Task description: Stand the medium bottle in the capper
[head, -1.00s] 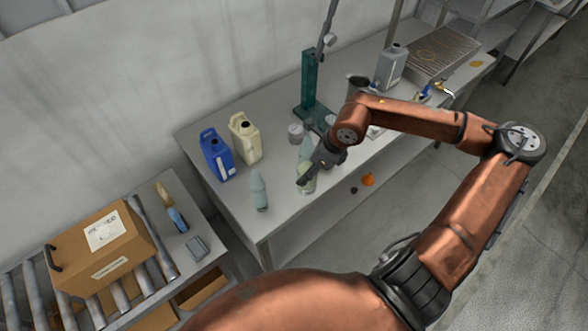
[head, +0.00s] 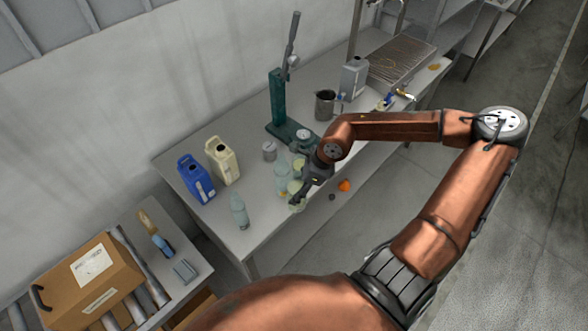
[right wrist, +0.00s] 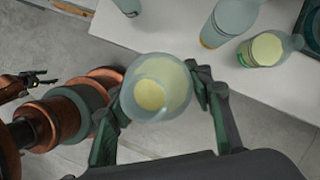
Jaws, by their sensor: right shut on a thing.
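The capper is a green stand (head: 279,95) with a long lever, standing on the table with its green base (head: 277,130). My right gripper (head: 302,191) is shut on a translucent bottle (head: 296,194) with pale yellow contents, near the table's front edge. The right wrist view shows this bottle (right wrist: 153,92) from above, between the fingers. I cannot tell its size class. A taller blue-grey bottle (head: 282,179) and a pale yellow-filled bottle (head: 298,168) stand close behind it. A dark gripper, apparently my left (right wrist: 40,80), shows at the wrist view's left edge.
Another bottle (head: 239,212) stands near the front left. A blue jug (head: 196,180), a cream jug (head: 222,162) and a small grey jar (head: 269,151) stand on the table (head: 210,232). A metal pitcher (head: 325,105) is right of the capper.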

